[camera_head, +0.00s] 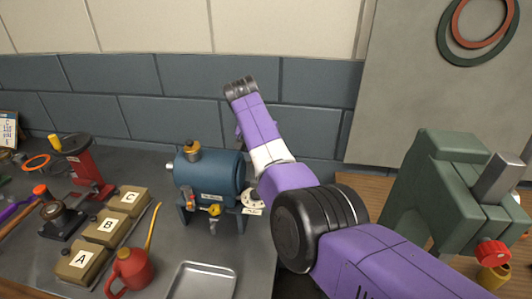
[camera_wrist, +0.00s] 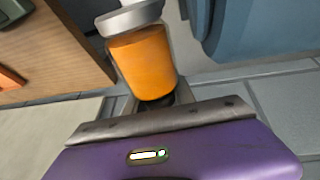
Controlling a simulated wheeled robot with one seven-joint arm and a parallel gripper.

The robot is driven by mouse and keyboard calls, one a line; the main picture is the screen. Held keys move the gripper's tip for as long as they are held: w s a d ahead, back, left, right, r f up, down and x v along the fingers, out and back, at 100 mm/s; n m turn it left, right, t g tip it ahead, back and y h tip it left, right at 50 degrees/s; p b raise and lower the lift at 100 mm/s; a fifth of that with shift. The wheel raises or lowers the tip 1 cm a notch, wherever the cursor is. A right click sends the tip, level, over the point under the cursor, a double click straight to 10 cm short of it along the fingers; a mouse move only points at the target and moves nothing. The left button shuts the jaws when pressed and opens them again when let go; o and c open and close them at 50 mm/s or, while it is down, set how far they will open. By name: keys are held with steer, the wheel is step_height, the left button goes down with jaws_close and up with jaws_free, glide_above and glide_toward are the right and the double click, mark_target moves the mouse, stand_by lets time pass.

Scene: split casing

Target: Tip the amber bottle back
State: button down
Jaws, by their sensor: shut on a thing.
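The amber bottle (camera_wrist: 145,65) shows in the wrist view as an orange cylinder with a wide grey end piece (camera_wrist: 130,17) at the end away from my wrist. My gripper (camera_wrist: 153,100) is shut on its near end, with dark fingers at its sides. The grip itself is mostly hidden behind my wrist housing. The bottle lies slanted in this view; I cannot tell its true tilt. In the head view my arm hides the gripper and I do not see the held bottle.
A blue tank (camera_head: 212,175) stands on the grey bench beside my arm. A metal tray (camera_head: 203,280), red oil can (camera_head: 130,270), lettered boxes (camera_head: 105,228) and a red press (camera_head: 88,165) are left. A green machine (camera_head: 430,185) stands right. A tiled wall is behind.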

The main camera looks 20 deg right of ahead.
steer(key=shift+s+a+f, duration=0.2)
steer(key=shift+s+f, duration=0.05)
steer(key=shift+f, duration=0.2)
steer(key=shift+s+a+f, duration=0.15)
steer(key=shift+s+f, duration=0.05)
steer(key=shift+f, duration=0.25)
steer(key=c, duration=1.1)
jaws_free()
steer(key=shift+o, duration=0.2)
steer(key=shift+w+r, duration=0.1)
steer(key=shift+r, duration=0.05)
steer(key=shift+w+d+r, duration=0.1)
steer(key=shift+r, duration=0.15)
steer(key=shift+b+v, duration=0.55)
steer(key=shift+v, duration=3.25)
